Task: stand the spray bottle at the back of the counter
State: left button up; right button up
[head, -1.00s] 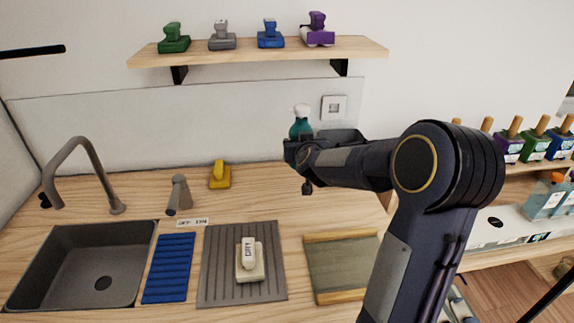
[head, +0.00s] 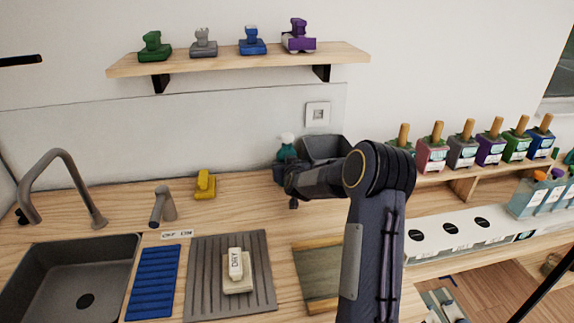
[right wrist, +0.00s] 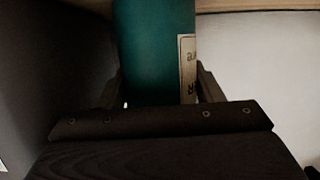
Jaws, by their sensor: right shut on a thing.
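The spray bottle (head: 286,150) is teal with a whitish top and stands upright near the back of the counter (head: 235,207), in front of the backsplash. My right gripper (head: 282,172) is shut on its body. In the right wrist view the teal bottle (right wrist: 155,50) fills the gap between the two fingers, with part of a pale label showing. The gripper and arm hide the bottle's lower part in the head view, so I cannot tell whether its base touches the counter. My left gripper is not in view.
A dark grey bin (head: 326,149) stands close right of the bottle. A yellow brush-like tool (head: 205,185) stands to the left. A ridged mat (head: 205,270) holds a block marked DRY (head: 236,265). The sink (head: 70,275) is at left; a shelf (head: 240,60) hangs above.

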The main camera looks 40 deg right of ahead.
jog(key=shift+r, duration=0.2)
jog(key=shift+f, duration=0.1)
jog(key=shift+f, duration=0.15)
jog(key=o, duration=1.1)
